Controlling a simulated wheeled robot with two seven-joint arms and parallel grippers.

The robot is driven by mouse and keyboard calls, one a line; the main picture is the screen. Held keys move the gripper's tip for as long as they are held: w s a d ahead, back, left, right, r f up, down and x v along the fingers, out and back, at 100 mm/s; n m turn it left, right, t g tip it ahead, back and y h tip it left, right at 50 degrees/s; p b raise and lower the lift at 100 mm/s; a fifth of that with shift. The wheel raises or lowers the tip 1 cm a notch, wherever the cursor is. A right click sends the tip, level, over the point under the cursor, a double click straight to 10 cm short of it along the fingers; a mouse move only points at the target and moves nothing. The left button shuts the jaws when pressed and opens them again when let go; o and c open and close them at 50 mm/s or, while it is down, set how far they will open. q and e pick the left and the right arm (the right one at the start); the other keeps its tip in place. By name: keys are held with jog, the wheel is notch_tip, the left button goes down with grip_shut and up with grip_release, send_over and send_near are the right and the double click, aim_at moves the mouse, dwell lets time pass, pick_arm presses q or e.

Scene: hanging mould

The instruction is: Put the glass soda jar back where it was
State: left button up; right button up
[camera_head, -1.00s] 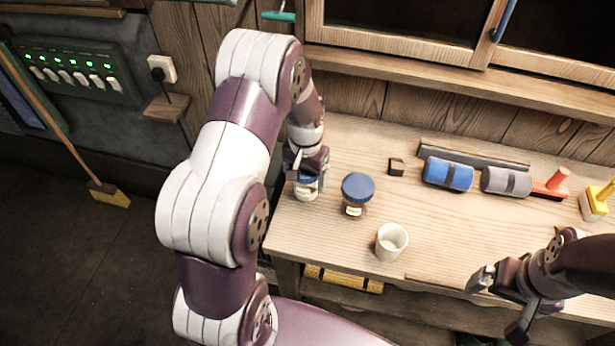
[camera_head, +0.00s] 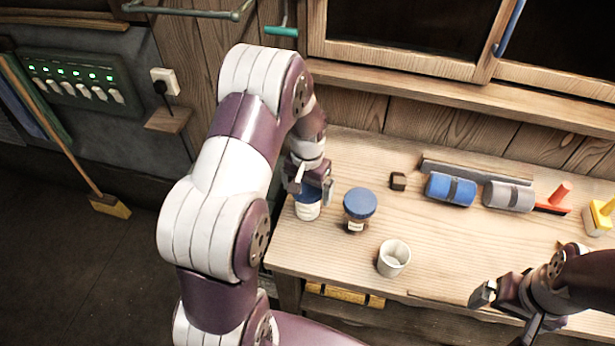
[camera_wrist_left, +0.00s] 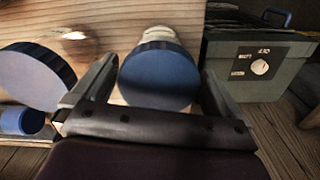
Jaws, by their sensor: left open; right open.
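A jar with white contents and a blue lid (camera_head: 307,207), likely the soda jar, stands upright near the left end of the wooden workbench. My left gripper (camera_head: 313,188) is open at its lid. In the left wrist view the blue lid (camera_wrist_left: 157,77) lies between the two spread fingers (camera_wrist_left: 150,95), with small gaps visible. A brown jar with a blue lid (camera_head: 359,208) stands just to the right; its lid (camera_wrist_left: 38,76) shows left of the fingers in the wrist view. My right gripper (camera_head: 482,295) is open and empty near the bench's front edge.
A white cup (camera_head: 394,258) stands in front of the brown jar. A small dark block (camera_head: 398,181), a blue roll (camera_head: 450,190) and a grey roll (camera_head: 508,196) lie further back. A grey-green box (camera_wrist_left: 255,62) is beyond the bench edge in the wrist view.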

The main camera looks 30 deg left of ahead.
pick_arm(q)
notch_tip(320, 180, up, 9)
jog(key=shift+r+b, duration=0.1)
jog(key=shift+b, duration=0.6)
jog(key=s+d+t, duration=0.1)
jog(key=s+d, duration=0.7)
jog(key=s, duration=0.5)
jog(key=shift+s+f, duration=0.2)
jog(key=shift+f, duration=0.25)
jog(key=shift+s+d, duration=0.1)
